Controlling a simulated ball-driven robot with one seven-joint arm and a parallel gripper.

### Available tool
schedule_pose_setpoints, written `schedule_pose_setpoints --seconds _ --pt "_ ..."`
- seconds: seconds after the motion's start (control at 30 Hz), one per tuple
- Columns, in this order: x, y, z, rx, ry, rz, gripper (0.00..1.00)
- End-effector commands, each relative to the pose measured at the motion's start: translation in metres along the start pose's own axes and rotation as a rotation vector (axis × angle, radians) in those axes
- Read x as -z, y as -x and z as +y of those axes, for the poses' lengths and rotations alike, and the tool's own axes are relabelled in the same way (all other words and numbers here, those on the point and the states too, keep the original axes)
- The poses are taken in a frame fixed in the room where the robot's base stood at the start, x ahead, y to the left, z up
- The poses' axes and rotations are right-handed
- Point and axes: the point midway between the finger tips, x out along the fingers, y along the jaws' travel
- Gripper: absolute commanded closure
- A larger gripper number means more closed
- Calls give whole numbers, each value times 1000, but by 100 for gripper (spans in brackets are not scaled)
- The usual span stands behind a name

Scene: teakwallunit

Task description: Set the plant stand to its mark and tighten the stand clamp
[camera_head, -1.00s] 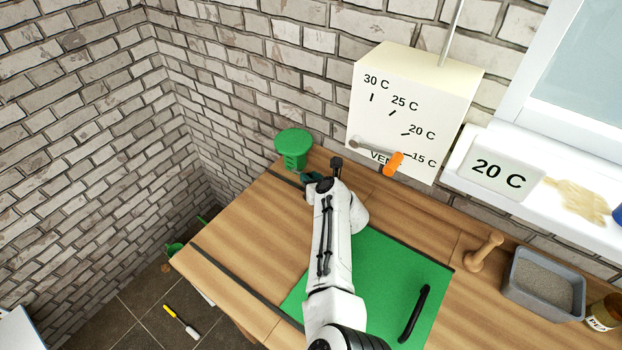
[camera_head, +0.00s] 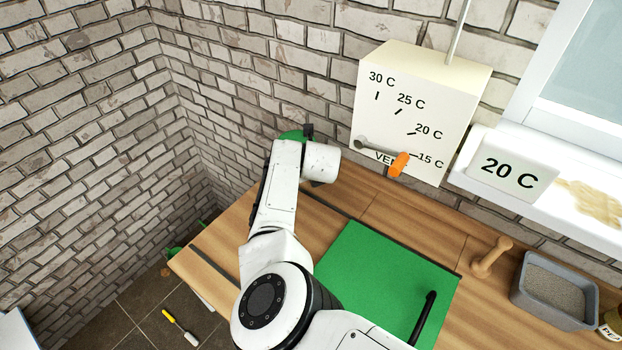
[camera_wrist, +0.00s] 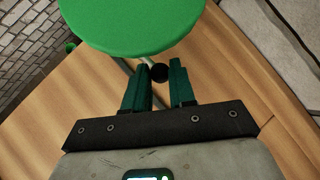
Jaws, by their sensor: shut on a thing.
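The plant stand is a green stand with a round top (camera_head: 291,135). In the head view my arm hides most of it, leaving only part of the green top beside the brick wall. In the wrist view its round top (camera_wrist: 135,20) fills the upper middle. A black ball knob on a thin grey lever, apparently the stand clamp (camera_wrist: 159,72), shows just below the top's edge. My gripper (camera_wrist: 158,80) has its dark green fingers on either side of this knob and is shut on it. The stand's lower part and its mark are hidden.
A cream box with a temperature scale (camera_head: 413,105) and orange-tipped lever stands against the wall. A green mat (camera_head: 375,275) with a black handle lies on the wooden bench (camera_head: 225,240). A wooden peg (camera_head: 490,258) and grey tray (camera_head: 520,291) are at right.

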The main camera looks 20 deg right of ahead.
Motion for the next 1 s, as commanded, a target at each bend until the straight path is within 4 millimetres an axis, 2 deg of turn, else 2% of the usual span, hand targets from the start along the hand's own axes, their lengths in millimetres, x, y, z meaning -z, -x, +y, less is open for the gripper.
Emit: schedule_pose_setpoints --seconds 0.37,0.87,0.9,1.0 --pt "-8 0 3 37 50 83 100" --pt "-10 2 4 42 56 92 100" --pt "-10 2 4 42 56 92 71" --pt "-9 2 3 42 56 93 62"
